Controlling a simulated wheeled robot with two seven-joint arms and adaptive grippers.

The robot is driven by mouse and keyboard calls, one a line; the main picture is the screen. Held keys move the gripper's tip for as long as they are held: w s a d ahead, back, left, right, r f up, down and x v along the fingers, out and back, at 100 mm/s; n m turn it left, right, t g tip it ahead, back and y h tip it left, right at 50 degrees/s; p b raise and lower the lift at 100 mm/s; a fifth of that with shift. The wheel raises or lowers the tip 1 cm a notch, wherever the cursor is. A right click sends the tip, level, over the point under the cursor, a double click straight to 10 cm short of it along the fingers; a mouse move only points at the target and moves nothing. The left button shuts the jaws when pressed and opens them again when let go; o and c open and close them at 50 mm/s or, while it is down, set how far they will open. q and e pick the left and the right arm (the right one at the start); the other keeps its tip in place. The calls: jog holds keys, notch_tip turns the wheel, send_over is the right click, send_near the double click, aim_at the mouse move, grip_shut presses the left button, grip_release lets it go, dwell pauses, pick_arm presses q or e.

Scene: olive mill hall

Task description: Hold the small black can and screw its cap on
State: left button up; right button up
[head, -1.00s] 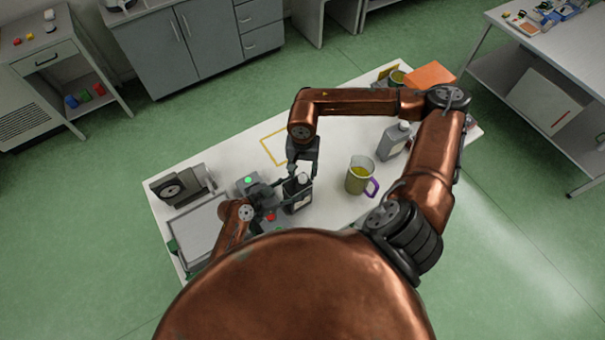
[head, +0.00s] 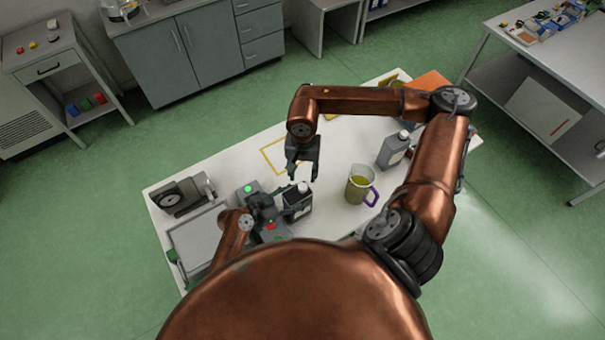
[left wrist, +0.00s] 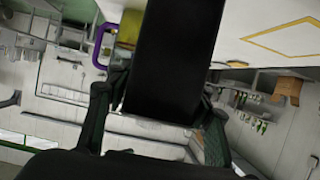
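The small black can (head: 298,206) stands upright near the middle of the table, with a pale label on its side. A small light cap (head: 303,187) shows on its top; how tight it sits I cannot tell. My left gripper (head: 276,208) is shut on the can from the left. In the left wrist view the can (left wrist: 172,60) is a dark block between my left fingers (left wrist: 158,118).
A jug (head: 359,185) with yellow-green liquid and a purple handle stands right of the can, with a grey bottle (head: 393,151) beyond it. A grey device with a green light (head: 248,189), a dial instrument (head: 180,195) and a grey tray (head: 200,240) are left. A yellow outline (head: 275,155) lies behind.

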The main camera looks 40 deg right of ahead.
pick_arm(q)
jog(key=o, duration=0.4)
jog(key=shift+a, duration=0.1)
jog(key=v, duration=1.2)
pick_arm(e)
jog(key=shift+a, duration=0.1)
